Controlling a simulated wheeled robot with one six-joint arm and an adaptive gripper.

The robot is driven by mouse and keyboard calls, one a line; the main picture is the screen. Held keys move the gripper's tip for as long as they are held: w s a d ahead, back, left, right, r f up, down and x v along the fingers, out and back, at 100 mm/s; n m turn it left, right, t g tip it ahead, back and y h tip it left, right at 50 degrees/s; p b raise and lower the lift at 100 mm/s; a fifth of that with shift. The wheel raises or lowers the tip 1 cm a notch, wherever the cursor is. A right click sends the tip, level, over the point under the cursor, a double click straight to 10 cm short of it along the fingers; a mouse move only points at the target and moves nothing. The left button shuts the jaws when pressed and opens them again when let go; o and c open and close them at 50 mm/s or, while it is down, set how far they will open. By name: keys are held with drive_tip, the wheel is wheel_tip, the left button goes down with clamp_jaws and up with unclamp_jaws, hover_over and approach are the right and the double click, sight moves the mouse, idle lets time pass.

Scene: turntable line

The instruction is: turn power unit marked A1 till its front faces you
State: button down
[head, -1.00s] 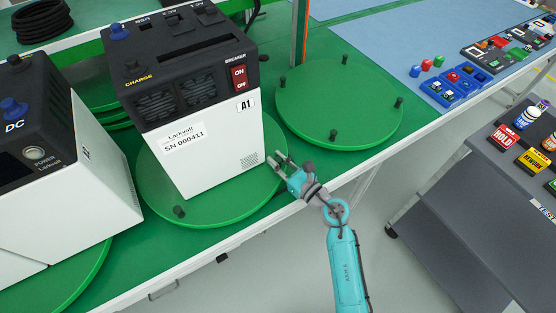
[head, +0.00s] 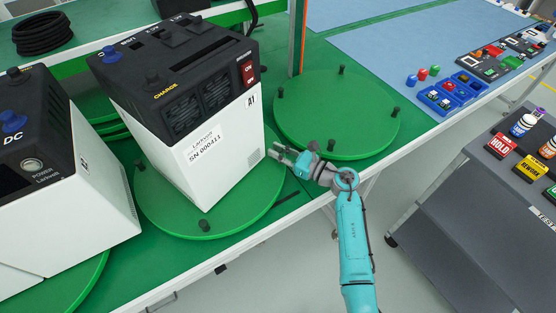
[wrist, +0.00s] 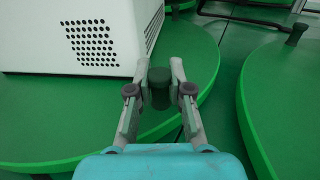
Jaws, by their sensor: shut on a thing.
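The power unit marked A1 (head: 225,160) is a white box with a black top, standing upright on a green turntable (head: 165,218). Its face with vents, a serial label, a red breaker switch, the A1 mark and a small grille is turned toward the lower right of the head view. A narrow white side shows at its left. My gripper (head: 281,152) is at the turntable's right edge, beside the unit's lower right corner. In the wrist view my gripper (wrist: 160,72) is shut on a dark upright peg (wrist: 160,90), with the unit's grille corner (wrist: 90,40) just left.
Another power unit (head: 60,190) stands close at the left on its own turntable. An empty turntable with pegs (head: 335,110) lies to the right. Blue bins (head: 450,93) sit farther right on the bench, and a grey cart (head: 470,210) stands across open floor.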

sight(275, 140)
drive_tip(key=shift+w+a, duration=0.25)
drive_tip(key=shift+w, duration=0.9)
drive_tip(key=shift+w+a, duration=0.25)
drive_tip(key=shift+w, duration=0.85)
drive_tip(key=c, duration=1.1)
unclamp_jaws()
drive_tip(key=shift+o, duration=0.2)
drive_tip(key=v, duration=1.2)
